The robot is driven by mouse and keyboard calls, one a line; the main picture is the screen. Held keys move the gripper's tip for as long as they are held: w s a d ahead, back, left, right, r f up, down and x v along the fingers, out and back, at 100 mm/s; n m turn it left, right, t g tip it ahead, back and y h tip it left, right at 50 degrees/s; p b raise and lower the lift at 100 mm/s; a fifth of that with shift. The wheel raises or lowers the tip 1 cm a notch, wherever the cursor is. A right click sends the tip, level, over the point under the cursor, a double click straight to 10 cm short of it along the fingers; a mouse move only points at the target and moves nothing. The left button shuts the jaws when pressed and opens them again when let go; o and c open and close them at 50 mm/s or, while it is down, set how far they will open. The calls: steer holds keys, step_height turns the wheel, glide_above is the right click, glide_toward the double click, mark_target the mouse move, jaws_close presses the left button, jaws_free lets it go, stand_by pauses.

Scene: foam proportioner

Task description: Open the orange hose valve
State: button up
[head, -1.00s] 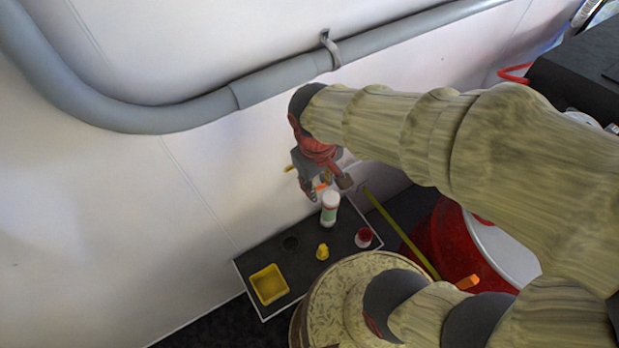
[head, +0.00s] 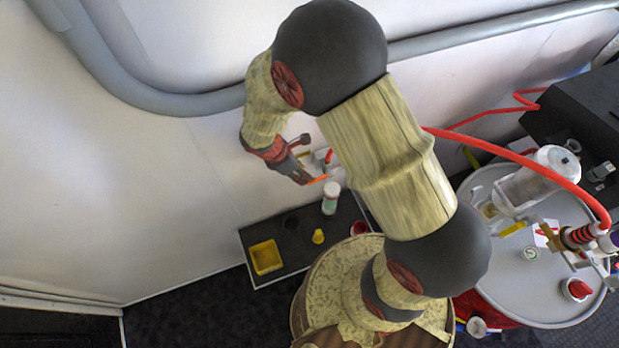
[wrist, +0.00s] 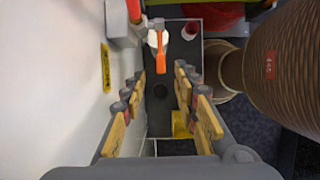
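The orange valve handle (head: 317,180) is a small lever by the white wall, just right of my gripper in the head view. In the wrist view the orange handle (wrist: 160,62) lies ahead of my gripper, near the middle line between its fingers. My gripper (head: 303,160) is open, its fingers apart on either side of an empty gap. The wrist view also shows my open gripper (wrist: 158,84), with nothing held. I cannot tell whether a finger touches the handle. The valve body is mostly hidden.
A white bottle (head: 331,198) stands on a black tray (head: 290,262) below the handle, with a yellow container (head: 266,257) and a yellow cone (head: 318,236). The wall is close on the left in the wrist view. A drum (head: 530,290) and red hose (head: 520,160) are at right.

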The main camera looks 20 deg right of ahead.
mark_target(320, 178)
steer(key=x, duration=0.7)
steer(key=shift+c, duration=0.7)
jaws_close()
